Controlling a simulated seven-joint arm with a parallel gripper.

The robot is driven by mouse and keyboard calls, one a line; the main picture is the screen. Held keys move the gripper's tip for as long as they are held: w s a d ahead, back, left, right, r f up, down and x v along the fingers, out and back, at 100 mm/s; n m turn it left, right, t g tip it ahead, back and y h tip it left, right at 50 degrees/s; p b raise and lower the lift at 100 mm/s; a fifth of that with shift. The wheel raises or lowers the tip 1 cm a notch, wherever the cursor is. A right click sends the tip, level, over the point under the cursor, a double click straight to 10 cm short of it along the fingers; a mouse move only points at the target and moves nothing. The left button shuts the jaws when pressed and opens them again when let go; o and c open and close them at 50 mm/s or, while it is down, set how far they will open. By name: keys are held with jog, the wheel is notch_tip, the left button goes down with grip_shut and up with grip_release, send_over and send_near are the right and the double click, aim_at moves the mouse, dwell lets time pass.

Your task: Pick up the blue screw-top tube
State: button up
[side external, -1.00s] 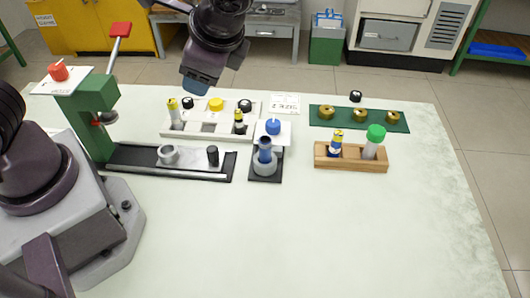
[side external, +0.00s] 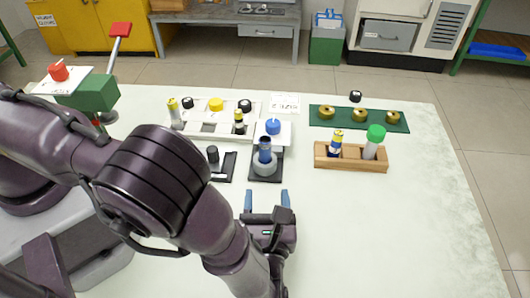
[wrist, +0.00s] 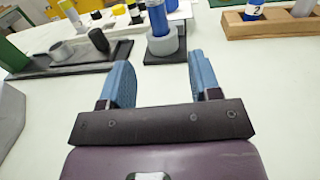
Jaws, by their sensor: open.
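The blue tube (side external: 265,149) stands upright in a grey ring holder (side external: 264,165) on a small dark base, near the table's middle. A blue cap (side external: 273,126) shows just behind it on a white block; I cannot tell whether it touches the tube. In the wrist view the tube (wrist: 157,20) rises from the grey ring (wrist: 163,42), its top cut off by the frame. My gripper (side external: 266,195) is open and empty, low over the table on the near side of the holder. Its blue fingers (wrist: 159,68) point towards the tube, apart from it.
A wooden rack (side external: 350,165) at the right holds a green-capped tube (side external: 375,142) and a yellow-and-blue vial (side external: 336,144). A pale tray (side external: 211,128) with caps and vials lies behind left. A green board (side external: 385,124) carries brass parts. The front right table is clear.

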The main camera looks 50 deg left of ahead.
aim_at(265, 156)
jog(key=x, duration=1.2)
jog(key=shift+s+a, duration=0.1)
jog(key=shift+a, duration=0.05)
jog(key=c, duration=1.1)
